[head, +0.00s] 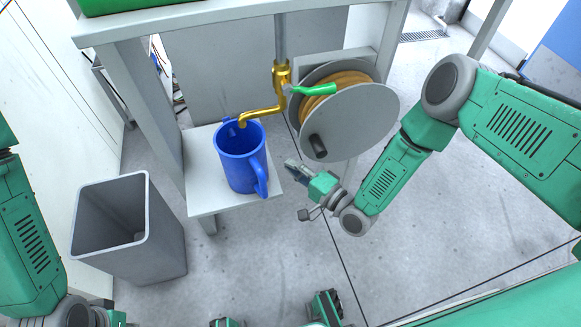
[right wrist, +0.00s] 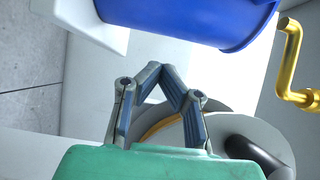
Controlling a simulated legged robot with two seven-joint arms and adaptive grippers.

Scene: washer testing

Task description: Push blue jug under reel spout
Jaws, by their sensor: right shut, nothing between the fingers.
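The blue jug (head: 240,165) stands upright on a small white stand, its handle toward the lower right. The brass spout (head: 262,113) comes down from a pipe beside the hose reel (head: 345,120), and its tip appears over the jug's back rim in the head view. My right gripper (head: 291,168) is shut and empty, to the right of the jug and apart from it. In the right wrist view the shut fingers (right wrist: 168,72) point toward the jug (right wrist: 195,22), with the spout (right wrist: 290,70) at the right. My left gripper is not visible.
A grey bin (head: 160,240) stands left of the white stand (head: 200,190). A green-handled valve (head: 315,89) sits on the pipe above the spout. A bench leg (head: 145,100) rises left of the stand.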

